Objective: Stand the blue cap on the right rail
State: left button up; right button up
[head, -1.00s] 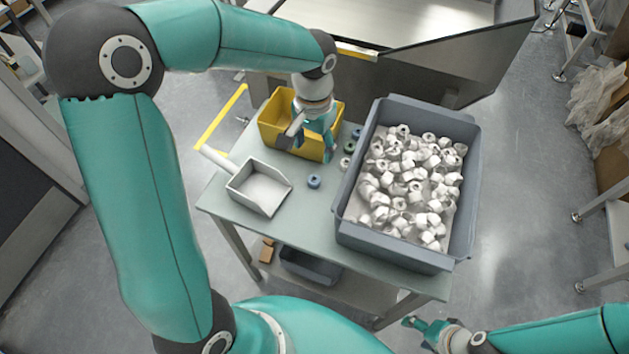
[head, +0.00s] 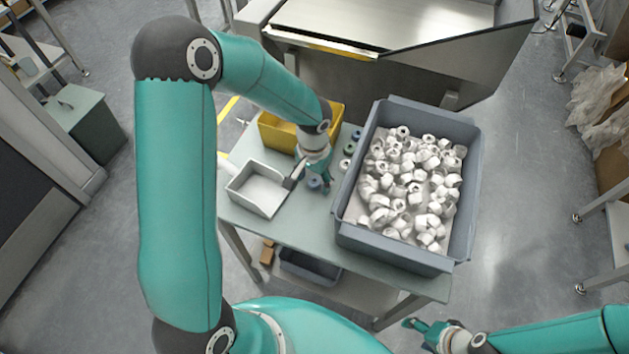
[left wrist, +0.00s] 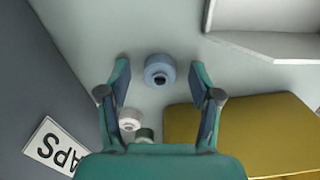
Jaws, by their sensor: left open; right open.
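A blue cap (head: 314,184) stands on the table by the scoop, partly covered by my left gripper in the head view. My left gripper (head: 314,180) is open just above it. In the left wrist view, the blue cap (left wrist: 160,70) lies between the spread fingertips of the left gripper (left wrist: 160,74), with gaps on both sides. My right gripper (head: 412,324) is open and empty at the lower right, away from the table. I cannot make out a right rail in either view.
A white scoop (head: 277,210) lies left of the cap and a yellow bin (head: 272,130) stands behind. The table front (head: 300,228) is clear.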

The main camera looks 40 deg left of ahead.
pick_arm(q)
jog(key=c, duration=0.7)
jog(key=shift+c, duration=0.3)
jog(key=shift+r, duration=0.1)
